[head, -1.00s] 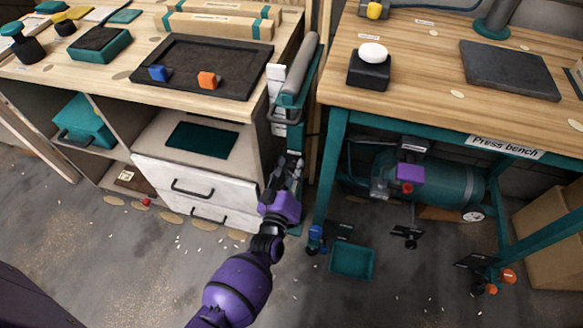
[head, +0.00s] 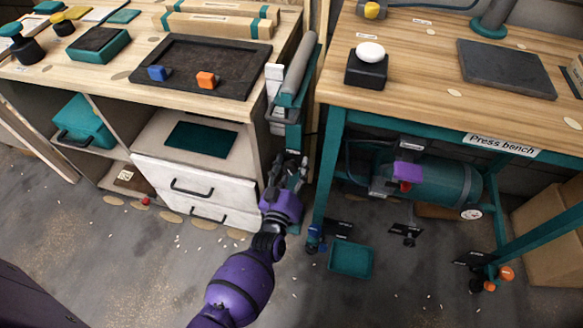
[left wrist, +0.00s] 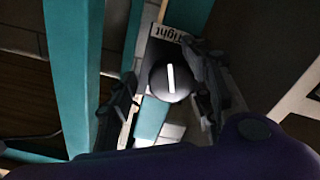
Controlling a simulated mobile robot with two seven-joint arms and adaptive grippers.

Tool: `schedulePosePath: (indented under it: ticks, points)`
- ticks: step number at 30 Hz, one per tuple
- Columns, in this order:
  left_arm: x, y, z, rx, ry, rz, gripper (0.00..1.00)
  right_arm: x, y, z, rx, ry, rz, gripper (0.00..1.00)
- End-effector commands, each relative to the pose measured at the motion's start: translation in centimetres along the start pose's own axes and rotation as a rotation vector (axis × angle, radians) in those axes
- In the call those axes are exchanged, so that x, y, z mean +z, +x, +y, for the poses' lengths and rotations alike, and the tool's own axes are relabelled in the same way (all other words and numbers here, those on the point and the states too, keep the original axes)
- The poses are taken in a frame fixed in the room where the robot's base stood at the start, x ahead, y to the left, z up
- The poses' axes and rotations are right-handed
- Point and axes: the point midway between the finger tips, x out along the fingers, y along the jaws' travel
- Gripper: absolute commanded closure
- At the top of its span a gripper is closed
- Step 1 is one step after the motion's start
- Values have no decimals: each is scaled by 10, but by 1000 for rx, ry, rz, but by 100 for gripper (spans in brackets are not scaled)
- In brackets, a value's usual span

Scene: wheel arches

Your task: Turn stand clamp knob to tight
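The clamp knob (left wrist: 171,80) shows in the left wrist view as a round dark cap with a white line, which stands nearly upright in the picture. A small white label (left wrist: 168,34) above it appears to read "tight". My left gripper (left wrist: 163,95) is open, with one dark finger on each side of the knob. I cannot tell whether either finger touches it. In the head view my left gripper (head: 287,168) is at the lower part of the teal roller stand (head: 285,117). The knob cannot be made out there. My right gripper is not in view.
The stand's grey roller (head: 299,64) rises between the wooden bench with white drawers (head: 190,182) and the teal leg (head: 326,180) of the press bench. A teal bin (head: 351,260) lies on the floor to the right. The floor in front is mostly clear.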

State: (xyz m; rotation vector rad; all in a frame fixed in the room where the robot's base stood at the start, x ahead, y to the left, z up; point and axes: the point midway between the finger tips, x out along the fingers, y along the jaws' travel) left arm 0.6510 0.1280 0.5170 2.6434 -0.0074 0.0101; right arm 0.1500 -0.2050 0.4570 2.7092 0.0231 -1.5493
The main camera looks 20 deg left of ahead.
Motion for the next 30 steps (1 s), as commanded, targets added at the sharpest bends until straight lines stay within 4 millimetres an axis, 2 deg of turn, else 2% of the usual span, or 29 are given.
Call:
schedulePosePath:
  ticks: [10, 14, 17, 24, 30]
  points:
    - [1, -1, -3, -5, 1, -3, 54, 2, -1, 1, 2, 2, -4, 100]
    - [2, -9, -4, -6, 1, -4, 54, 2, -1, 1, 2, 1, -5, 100]
    - [2, -24, -5, -7, 1, -6, 54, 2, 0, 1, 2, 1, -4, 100]
    - [2, -76, -4, -6, 2, -6, 54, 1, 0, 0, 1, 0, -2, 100]
    - [1, -108, -2, -4, 0, -3, 54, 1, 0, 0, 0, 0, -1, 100]
